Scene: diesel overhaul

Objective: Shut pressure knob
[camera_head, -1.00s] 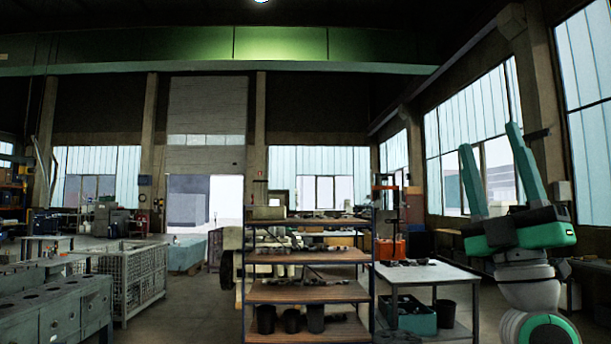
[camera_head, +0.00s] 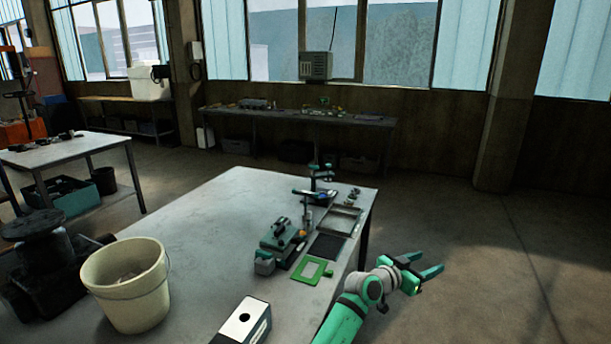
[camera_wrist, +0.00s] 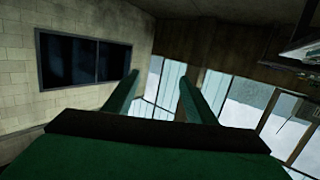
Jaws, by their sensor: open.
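My gripper (camera_head: 431,261) is open and empty in the head view, off the right edge of the grey table. Its two green fingers point right, away from the table. In the wrist view my gripper (camera_wrist: 159,78) has its fingers apart with nothing between them. A green bench device (camera_head: 283,236) stands on the table, left of my gripper and apart from it. A small upright stand (camera_head: 311,208) is just behind it. I cannot make out which part is the pressure knob; it is too small to tell or hidden.
A workbench (camera_head: 297,115) stands along the far wall. The floor (camera_head: 500,270) right of the table is clear.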

